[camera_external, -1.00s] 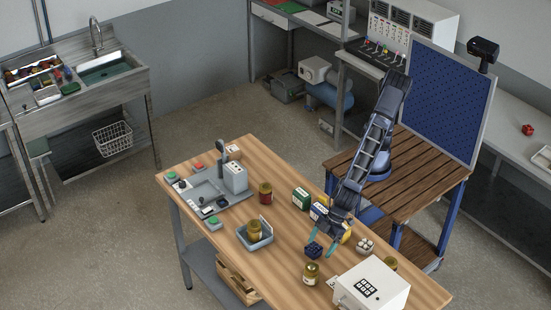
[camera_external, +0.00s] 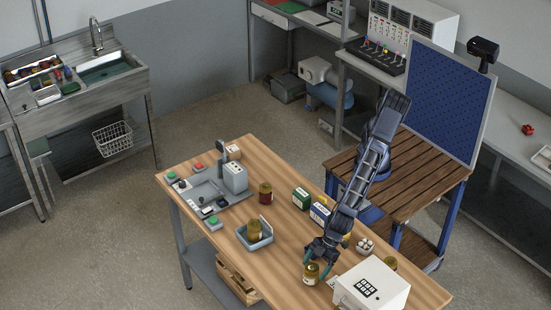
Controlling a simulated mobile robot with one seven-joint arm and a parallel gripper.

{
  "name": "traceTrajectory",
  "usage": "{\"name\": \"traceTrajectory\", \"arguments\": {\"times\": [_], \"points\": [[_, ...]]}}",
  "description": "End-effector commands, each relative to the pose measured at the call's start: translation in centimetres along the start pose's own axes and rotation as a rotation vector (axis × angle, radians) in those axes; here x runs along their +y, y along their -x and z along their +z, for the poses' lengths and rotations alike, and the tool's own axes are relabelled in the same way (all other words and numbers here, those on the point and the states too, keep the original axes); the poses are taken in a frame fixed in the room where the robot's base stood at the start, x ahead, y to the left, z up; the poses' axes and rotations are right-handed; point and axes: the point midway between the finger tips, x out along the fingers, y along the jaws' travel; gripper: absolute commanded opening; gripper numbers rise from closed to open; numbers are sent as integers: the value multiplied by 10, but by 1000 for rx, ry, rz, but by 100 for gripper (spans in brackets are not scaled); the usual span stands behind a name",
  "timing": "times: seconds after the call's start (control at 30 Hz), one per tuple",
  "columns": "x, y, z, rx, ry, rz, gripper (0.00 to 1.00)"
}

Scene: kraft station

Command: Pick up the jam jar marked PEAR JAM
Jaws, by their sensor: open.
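Several jam jars are on the wooden table (camera_external: 236,160); their labels are too small to read, so I cannot tell which is marked PEAR JAM. An amber-green jar with a pale label (camera_external: 311,274) stands upright near the front edge. My gripper (camera_external: 320,264) is open and low at this jar, with its fingers close to the jar's top; I cannot tell whether they touch it. Another jar (camera_external: 390,264) stands behind the white box, a dark red jar (camera_external: 265,194) stands further back, and an amber jar (camera_external: 254,230) stands in a blue-grey tray (camera_external: 267,240).
A white box with a keypad (camera_external: 372,286) stands close to the right of my gripper. Green (camera_external: 301,198) and blue-and-white (camera_external: 320,212) boxes stand behind it. A bowl of whitish round items (camera_external: 365,246) is to the right. A grey device (camera_external: 234,178) occupies the table's far left.

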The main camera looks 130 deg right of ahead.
Motion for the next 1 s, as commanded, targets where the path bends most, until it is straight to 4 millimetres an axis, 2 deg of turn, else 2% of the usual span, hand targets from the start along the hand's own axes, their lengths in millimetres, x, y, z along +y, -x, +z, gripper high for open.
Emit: {"name": "traceTrajectory", "arguments": {"times": [0.2,0.47,0.57,0.7,0.8,1.0], "points": [[3,-31,1,0,0,2,83],[2,-35,1,0,0,0,83],[2,-35,1,0,0,0,67],[2,-35,1,0,0,0,40],[2,-34,1,1,0,0,23],[2,-34,0,1,-1,0,23]]}}
